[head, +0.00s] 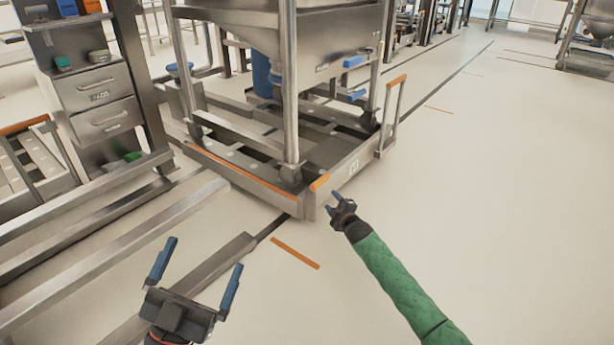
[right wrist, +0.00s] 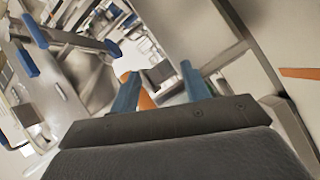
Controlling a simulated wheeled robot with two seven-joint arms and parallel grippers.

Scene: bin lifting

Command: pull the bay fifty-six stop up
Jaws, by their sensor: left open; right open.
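A low metal bay frame (head: 335,165) carries a small plate (head: 354,167) on its side, too small to read. At its near corner is an orange-topped piece (head: 320,182), which may be the stop; its number cannot be read. My right gripper (head: 335,199) is open just in front of that corner. In the right wrist view an orange piece (right wrist: 146,101) shows between the open fingers of my right gripper (right wrist: 158,84); contact cannot be told. My left gripper (head: 205,254) is open and empty over the floor at the lower left.
A steel bin (head: 310,30) on posts stands over the frame. An upright orange-topped handle (head: 397,81) rises at the frame's right corner. A drawer cabinet (head: 95,90) and long metal rails (head: 120,235) lie to the left. The floor (head: 480,180) to the right is clear.

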